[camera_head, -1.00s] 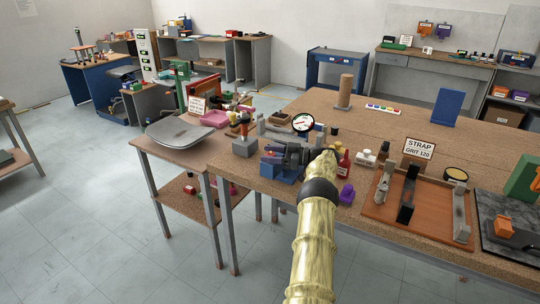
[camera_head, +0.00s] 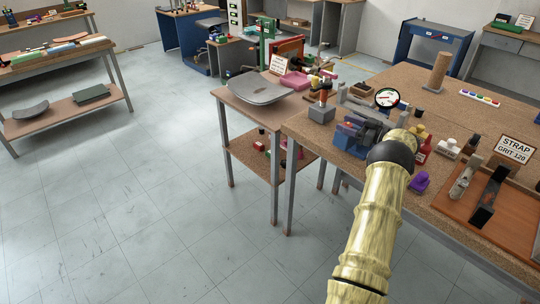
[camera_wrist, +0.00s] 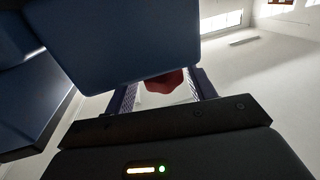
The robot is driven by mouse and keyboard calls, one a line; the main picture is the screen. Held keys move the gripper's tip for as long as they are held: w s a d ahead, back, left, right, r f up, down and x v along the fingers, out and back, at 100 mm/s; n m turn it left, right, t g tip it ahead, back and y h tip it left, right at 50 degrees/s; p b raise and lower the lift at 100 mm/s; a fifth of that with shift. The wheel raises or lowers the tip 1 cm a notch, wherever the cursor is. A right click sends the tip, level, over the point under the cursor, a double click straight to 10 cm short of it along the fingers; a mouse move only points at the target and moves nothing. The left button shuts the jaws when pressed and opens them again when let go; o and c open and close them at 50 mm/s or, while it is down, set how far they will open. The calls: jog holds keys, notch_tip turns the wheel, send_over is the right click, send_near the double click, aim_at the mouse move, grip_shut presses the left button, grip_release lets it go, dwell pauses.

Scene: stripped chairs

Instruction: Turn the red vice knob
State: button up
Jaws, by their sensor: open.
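In the wrist view, the red knob (camera_wrist: 165,83) shows between the two fingers of my gripper (camera_wrist: 164,92). The fingers are open, one on each side of the knob, with a gap visible beside it. A large dark blue block (camera_wrist: 130,40), apparently part of the vice, hides the upper part of the knob. I cannot tell whether a finger touches the knob.
A dial gauge (camera_head: 387,97) stands just behind the vice, and a grey block with an orange-topped tool (camera_head: 321,113) is to its left. A red bottle (camera_head: 424,152) and a purple item (camera_head: 420,181) stand right of my wrist. A lower side table (camera_head: 228,97) holds a grey seat shell (camera_head: 258,88).

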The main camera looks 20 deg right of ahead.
jog(key=shift+m+t+h, duration=0.3)
jog(key=shift+m+h, duration=0.1)
jog(key=shift+h, duration=0.1)
jog(key=shift+a+m+t+h, duration=0.1)
jog(key=shift+m+t+h, duration=0.5)
jog(key=shift+m+h, duration=0.9)
jog(key=shift+m+t+h, duration=0.6)
jog(key=shift+m+h, duration=0.3)
jog(key=shift+h, duration=1.2)
jog(key=shift+m+g+h+p, duration=0.25)
jog(key=shift+m+h+p, duration=0.3)
jog(key=shift+m+h, duration=1.05)
jog(key=shift+m+g+h+p, duration=0.25)
jog(key=shift+m+h+p, duration=0.45)
jog(key=shift+h, duration=1.5)
jog(key=shift+m+g+h+p, duration=1.15)
jog(key=shift+m+h, duration=0.35)
jog(key=shift+h, duration=0.35)
jog(key=shift+m+g+h+p, duration=1)
jog(key=shift+m+g+h, duration=0.4)
jog(key=shift+h, duration=0.45)
jog(key=shift+m+g+h+p, duration=1.6)
jog(key=shift+m+g+p, duration=0.15)
jog(key=shift+m+g, duration=0.35)
jog(key=shift+m+g+h+p, duration=0.4)
jog(key=shift+m+g+p, duration=0.15)
jog(key=shift+g, duration=0.5)
